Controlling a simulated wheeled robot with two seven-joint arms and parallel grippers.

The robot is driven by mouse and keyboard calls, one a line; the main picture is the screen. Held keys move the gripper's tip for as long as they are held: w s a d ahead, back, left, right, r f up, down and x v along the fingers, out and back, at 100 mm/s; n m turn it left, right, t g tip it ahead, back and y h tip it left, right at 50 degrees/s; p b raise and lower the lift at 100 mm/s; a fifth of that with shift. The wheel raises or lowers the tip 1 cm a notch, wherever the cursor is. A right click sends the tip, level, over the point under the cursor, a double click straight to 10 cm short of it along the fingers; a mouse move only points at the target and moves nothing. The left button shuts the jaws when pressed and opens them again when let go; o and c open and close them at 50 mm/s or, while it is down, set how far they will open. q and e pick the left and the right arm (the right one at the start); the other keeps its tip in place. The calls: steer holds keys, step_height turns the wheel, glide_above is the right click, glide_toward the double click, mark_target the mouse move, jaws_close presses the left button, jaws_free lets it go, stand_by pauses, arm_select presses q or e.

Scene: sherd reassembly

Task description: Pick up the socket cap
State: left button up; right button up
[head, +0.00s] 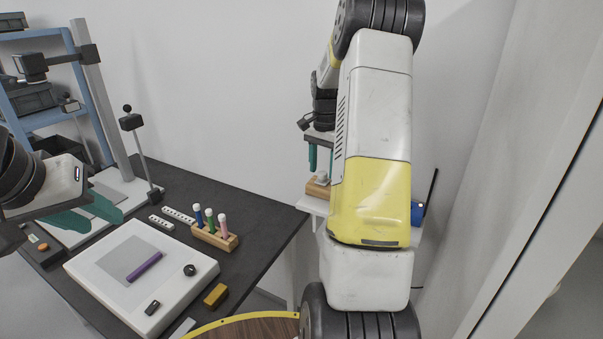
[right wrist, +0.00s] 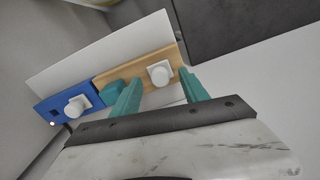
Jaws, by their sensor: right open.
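A white cap-like piece (right wrist: 160,73) with a round knob on a square base sits on a wooden block (right wrist: 130,75). In the head view the cap (head: 322,178) and block (head: 315,189) are partly hidden by my right arm. A similar white piece (right wrist: 78,105) sits on a blue block (right wrist: 55,108); the pictures do not settle which one is the socket cap. My right gripper (right wrist: 162,80) is open and empty, its teal fingertips near either side of the cap on the wooden block. My left gripper (head: 90,213) is open and empty over the dark table's left side.
The blue block (head: 417,213) shows right of my arm on a white stand. The dark table (head: 265,205) bears a white panel (head: 195,275) with a purple stick, a wooden holder (head: 228,241) with several capped tubes, and a yellow block (head: 215,295). A wall stands close on the right.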

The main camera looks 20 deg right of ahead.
steer(key=shift+f, duration=0.55)
jaws_close()
steer(key=shift+r, duration=0.15)
